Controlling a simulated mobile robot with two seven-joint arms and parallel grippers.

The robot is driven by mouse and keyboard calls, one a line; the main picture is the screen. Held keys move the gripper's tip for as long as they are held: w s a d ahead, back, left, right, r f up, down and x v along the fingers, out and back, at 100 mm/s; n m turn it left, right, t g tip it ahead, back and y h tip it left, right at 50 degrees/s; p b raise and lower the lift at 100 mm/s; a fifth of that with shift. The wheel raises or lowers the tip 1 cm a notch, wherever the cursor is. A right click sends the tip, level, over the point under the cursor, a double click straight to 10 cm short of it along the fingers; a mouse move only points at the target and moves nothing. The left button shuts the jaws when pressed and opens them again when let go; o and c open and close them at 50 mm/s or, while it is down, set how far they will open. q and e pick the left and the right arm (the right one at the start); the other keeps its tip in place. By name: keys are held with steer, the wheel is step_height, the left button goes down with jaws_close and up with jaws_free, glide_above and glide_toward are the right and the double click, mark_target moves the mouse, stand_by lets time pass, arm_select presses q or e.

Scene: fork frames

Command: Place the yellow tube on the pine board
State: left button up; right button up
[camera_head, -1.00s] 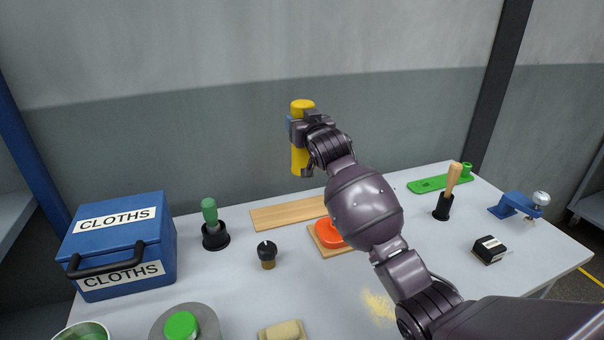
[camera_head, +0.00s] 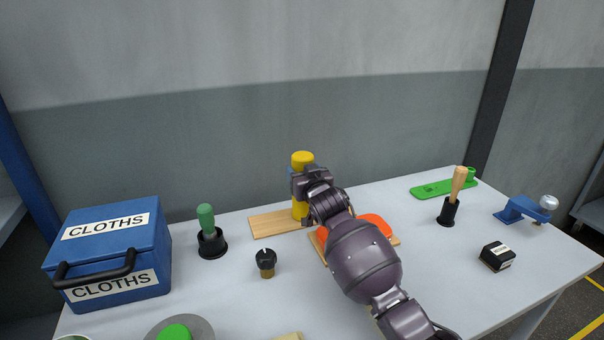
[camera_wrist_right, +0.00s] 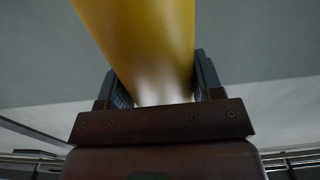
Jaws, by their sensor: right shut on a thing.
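The yellow tube (camera_head: 302,159) is upright in my right gripper (camera_head: 300,180), which is shut around it. In the right wrist view the tube (camera_wrist_right: 145,45) fills the space between the two fingers (camera_wrist_right: 162,88). In the head view the tube's lower end is over the pine board (camera_head: 270,224), a flat light wooden board at the back of the table. I cannot tell whether the tube touches the board. My gripper and arm hide the board's right part. My left gripper is not in view.
An orange object (camera_head: 378,223) on a wooden base is right of the board, partly behind my arm. A green-handled tool (camera_head: 206,219) and a dark-topped knob (camera_head: 266,262) stand left. A blue CLOTHS box (camera_head: 110,225) is far left. The wall is close behind.

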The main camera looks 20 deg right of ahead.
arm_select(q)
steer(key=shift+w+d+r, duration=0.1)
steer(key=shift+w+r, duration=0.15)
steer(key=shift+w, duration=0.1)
arm_select(e)
steer(key=shift+r, duration=0.15)
steer(key=o, duration=0.8)
steer(key=shift+f, duration=0.2)
steer(key=shift+o, duration=1.2)
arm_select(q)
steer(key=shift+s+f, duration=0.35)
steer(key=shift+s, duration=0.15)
